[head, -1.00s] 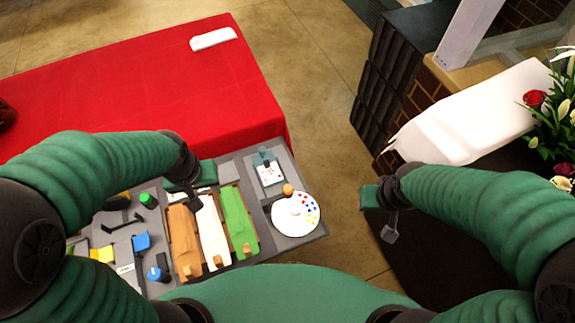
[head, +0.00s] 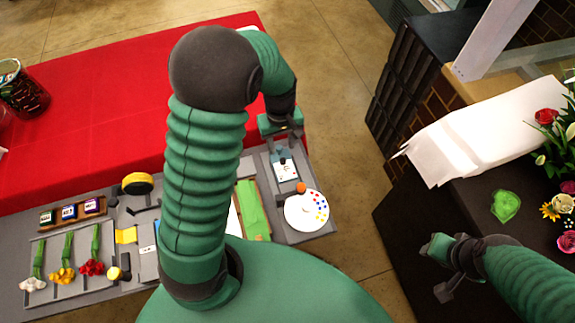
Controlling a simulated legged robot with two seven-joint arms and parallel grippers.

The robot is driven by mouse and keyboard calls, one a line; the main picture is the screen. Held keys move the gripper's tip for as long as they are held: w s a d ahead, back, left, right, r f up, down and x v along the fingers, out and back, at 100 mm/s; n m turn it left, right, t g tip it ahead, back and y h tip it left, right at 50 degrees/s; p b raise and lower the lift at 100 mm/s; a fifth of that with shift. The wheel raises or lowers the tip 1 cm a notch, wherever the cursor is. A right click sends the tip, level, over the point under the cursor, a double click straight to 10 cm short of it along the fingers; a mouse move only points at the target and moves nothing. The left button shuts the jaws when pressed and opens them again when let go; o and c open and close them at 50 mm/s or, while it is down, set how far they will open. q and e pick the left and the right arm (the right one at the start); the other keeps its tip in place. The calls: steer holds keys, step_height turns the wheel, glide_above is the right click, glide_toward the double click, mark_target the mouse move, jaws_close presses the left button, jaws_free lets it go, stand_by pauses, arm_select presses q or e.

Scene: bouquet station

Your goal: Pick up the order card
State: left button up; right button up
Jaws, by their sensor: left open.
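The order card (head: 286,171) is a small white card with dark marks, on a grey tray in the middle of the head view. A blue-grey piece stands at its upper end. My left gripper (head: 283,136) is open and hangs just above the card's upper end, pointing down at it. Its fingers partly hide that end, and I cannot tell whether they touch it. My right gripper (head: 441,267) is at the lower right, well away from the card, over the dark table; its jaw state is unclear.
A round white dial with coloured dots (head: 307,212) and an orange knob (head: 301,187) sit just below the card. Green wrap (head: 252,210) lies left. Several flowers, small jars and a yellow-topped roll (head: 138,183) fill the tray's left. White paper (head: 480,130) lies right.

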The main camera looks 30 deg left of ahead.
mark_target(283, 161)
arm_select(q)
steer(key=f, duration=0.9)
steer(key=shift+w+d+f+p, duration=0.15)
steer(key=shift+w+f+p, duration=0.15)
steer(key=shift+p, duration=0.1)
steer(key=shift+s, duration=0.1)
jaws_close()
